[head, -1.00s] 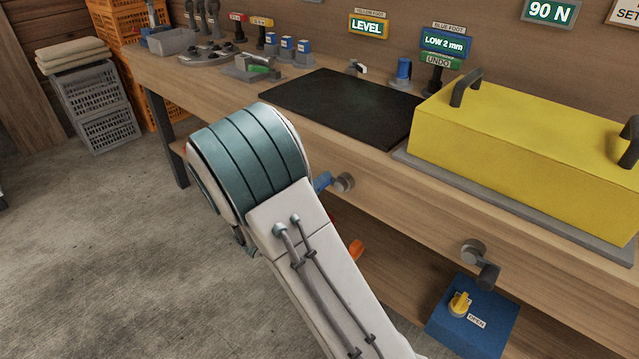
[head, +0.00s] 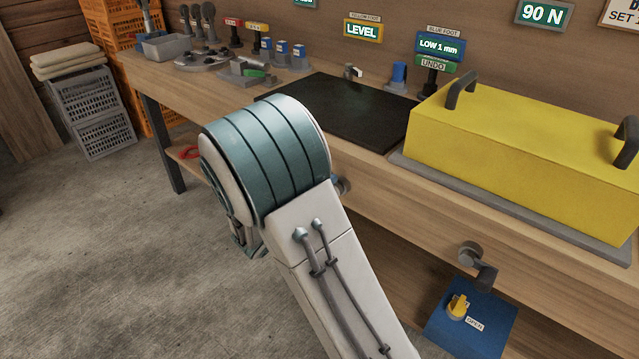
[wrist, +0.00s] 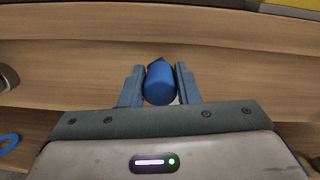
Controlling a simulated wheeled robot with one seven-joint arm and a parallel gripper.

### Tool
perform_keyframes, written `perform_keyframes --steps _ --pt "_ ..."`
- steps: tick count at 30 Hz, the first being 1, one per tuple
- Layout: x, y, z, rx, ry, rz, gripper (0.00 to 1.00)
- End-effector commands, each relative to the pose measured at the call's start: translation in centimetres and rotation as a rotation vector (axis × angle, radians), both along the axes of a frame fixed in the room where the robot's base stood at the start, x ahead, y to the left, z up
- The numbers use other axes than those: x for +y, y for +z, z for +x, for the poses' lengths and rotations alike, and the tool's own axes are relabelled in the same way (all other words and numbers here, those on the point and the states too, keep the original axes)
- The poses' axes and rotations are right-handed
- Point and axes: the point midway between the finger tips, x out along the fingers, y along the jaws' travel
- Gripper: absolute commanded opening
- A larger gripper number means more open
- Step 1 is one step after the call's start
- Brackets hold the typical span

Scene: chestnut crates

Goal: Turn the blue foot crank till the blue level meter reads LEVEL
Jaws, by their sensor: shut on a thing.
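The blue level meter (head: 440,46) stands at the back of the bench under a "BLUE FOOT" label and reads "LOW 1 mm". In the wrist view, my gripper (wrist: 160,85) is shut on the blue foot crank (wrist: 160,87), with one finger on each side of its blue handle. The crank is at the bench's front face. In the head view my arm hides my gripper and most of the crank; a bit of its grey hub (head: 343,187) shows beside the arm.
The yellow meter (head: 363,31) reads "LEVEL". A yellow box with black handles (head: 530,155) stands on the bench at right.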

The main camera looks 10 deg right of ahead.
Motion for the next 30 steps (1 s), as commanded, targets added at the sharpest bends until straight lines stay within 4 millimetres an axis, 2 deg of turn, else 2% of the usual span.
perform_keyframes --steps 1,15,30 --pt "0.1 -0.6 -0.2 -0.023 0.003 0.030 0.06" --pt "-0.5 -0.2 -1.2 -0.277 0.007 0.217 0.06" --pt "-0.6 0.0 -1.4 -0.337 0.007 0.262 0.06"
